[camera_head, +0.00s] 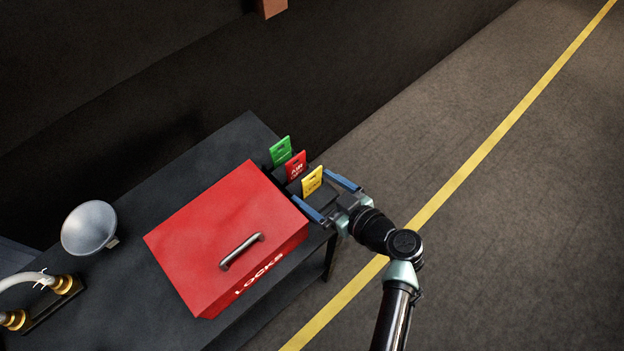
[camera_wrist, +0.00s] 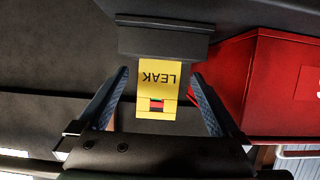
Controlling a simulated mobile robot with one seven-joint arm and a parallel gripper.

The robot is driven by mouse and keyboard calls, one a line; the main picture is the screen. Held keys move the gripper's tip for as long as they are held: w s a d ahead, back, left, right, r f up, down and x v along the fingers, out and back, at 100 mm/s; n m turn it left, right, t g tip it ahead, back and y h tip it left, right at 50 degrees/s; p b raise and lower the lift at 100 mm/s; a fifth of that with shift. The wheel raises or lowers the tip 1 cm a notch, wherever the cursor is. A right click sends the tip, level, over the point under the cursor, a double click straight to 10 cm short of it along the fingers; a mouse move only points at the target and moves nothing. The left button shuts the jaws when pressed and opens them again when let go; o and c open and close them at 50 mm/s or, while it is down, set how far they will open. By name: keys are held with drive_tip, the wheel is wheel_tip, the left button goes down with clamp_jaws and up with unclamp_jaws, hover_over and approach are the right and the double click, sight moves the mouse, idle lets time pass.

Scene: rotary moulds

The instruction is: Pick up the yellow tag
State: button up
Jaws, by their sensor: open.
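The yellow tag (camera_head: 312,181) stands upright in a dark holder (camera_head: 292,187) at the table's right end, the nearest of three tags. My gripper (camera_head: 327,193) is open, with one blue finger on either side of the yellow tag. In the wrist view the yellow tag (camera_wrist: 157,88) appears upside down, reads LEAK, and lies between the open fingers (camera_wrist: 160,85). I see gaps on both sides, and no finger appears to touch it. Its lower end is hidden in the dark holder (camera_wrist: 165,40).
A red tag (camera_head: 296,165) and a green tag (camera_head: 280,151) stand behind the yellow one. A red LOCKS box (camera_head: 215,225) with a handle sits close to the left finger on the dark table (camera_head: 150,205). A grey dish (camera_head: 89,227) stands farther left. The floor at right is clear.

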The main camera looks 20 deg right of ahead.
sight(313, 174)
drive_tip(key=shift+x, duration=1)
drive_tip(key=c, duration=1.4)
drive_tip(key=shift+r, duration=0.2)
wheel_tip(313, 174, up, 10)
drive_tip(key=shift+f, duration=0.15)
